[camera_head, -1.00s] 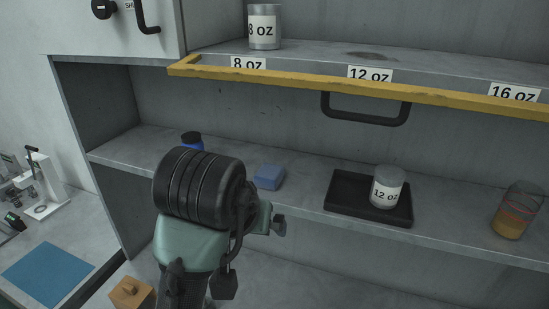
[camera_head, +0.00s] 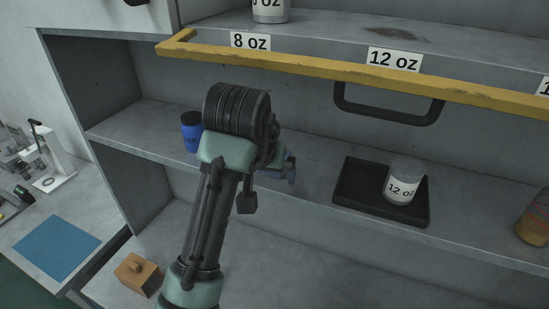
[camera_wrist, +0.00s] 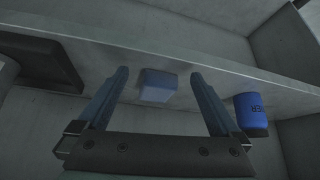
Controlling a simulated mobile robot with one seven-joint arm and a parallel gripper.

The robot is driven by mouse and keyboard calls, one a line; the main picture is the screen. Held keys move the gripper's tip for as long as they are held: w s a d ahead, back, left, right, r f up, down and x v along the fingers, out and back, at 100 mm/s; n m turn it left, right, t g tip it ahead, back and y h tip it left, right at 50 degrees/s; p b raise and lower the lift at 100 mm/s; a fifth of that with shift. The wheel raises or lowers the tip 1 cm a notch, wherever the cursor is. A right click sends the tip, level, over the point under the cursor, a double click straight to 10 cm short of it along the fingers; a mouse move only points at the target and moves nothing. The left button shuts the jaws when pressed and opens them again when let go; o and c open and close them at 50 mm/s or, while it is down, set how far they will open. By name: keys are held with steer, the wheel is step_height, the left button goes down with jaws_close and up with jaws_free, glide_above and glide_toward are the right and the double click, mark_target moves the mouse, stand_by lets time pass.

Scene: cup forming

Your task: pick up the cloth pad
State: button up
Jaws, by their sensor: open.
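The cloth pad is a small blue block-like piece on the shelf. In the wrist view the cloth pad (camera_wrist: 157,88) lies beyond my gripper (camera_wrist: 159,79), lined up between its two spread fingers. The fingers are open and nothing is held between them. I cannot tell the exact gap between fingertips and pad. In the head view my arm hides most or all of the pad, and the gripper is largely hidden behind the wrist, over the shelf.
A blue container (camera_head: 191,133) stands left of my arm; it also shows in the wrist view (camera_wrist: 252,112). A black tray (camera_head: 357,188) holds a 12 oz cup (camera_head: 404,182) at the right.

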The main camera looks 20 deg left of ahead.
steer(key=w, duration=0.1)
steer(key=w+p, duration=0.1)
steer(key=w, duration=0.1)
steer(key=w+p, duration=0.1)
steer(key=shift+w+a+r, duration=0.1)
steer(key=shift+w+a, duration=0.25)
steer(key=shift+w+f+p, duration=0.35)
steer(key=shift+f+p, duration=0.3)
steer(key=c, duration=1.3)
